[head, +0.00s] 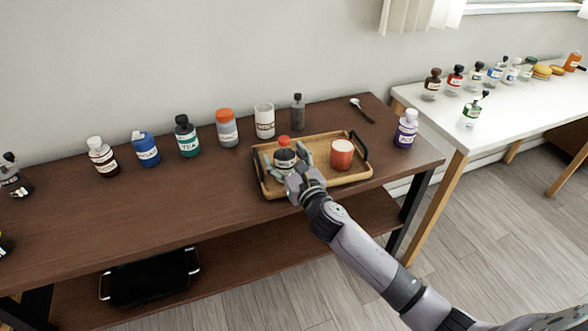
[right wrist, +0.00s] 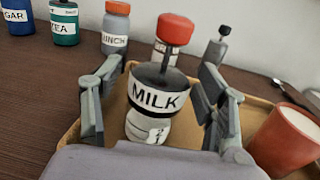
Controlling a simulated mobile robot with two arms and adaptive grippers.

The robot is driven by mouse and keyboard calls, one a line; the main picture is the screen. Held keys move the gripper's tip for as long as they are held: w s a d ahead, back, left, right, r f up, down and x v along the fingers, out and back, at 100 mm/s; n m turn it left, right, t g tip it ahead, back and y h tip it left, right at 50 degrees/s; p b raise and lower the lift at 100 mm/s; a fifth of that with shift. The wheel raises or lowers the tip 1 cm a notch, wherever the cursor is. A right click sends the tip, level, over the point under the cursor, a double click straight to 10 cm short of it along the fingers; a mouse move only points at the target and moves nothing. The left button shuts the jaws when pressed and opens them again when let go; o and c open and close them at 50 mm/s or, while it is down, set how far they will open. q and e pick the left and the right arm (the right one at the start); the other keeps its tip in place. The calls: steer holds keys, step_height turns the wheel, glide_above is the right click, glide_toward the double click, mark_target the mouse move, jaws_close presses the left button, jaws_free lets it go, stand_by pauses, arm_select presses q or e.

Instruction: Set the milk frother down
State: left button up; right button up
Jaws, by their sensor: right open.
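In the head view the milk frother (head: 284,158) stands upright on the left part of a wooden tray (head: 268,188). My right gripper (right wrist: 163,100) is open, with one finger on each side of the frother and gaps visible between. In the head view my right gripper (head: 296,166) partly hides the frother's lower part. My left gripper is not in view.
A red cup (head: 341,155) stands on the tray just right of the frother. Behind the tray are a white jar (head: 264,121), an orange-capped bottle (head: 227,128) and a grey bottle (head: 298,112). A purple bottle (head: 405,129) stands at right. The dark tabletop (head: 180,210) in front is clear.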

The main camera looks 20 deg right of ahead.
steer(key=s+d, duration=0.1)
steer(key=s, duration=1)
steer(key=shift+s, duration=0.3)
steer(key=shift+d, duration=0.15)
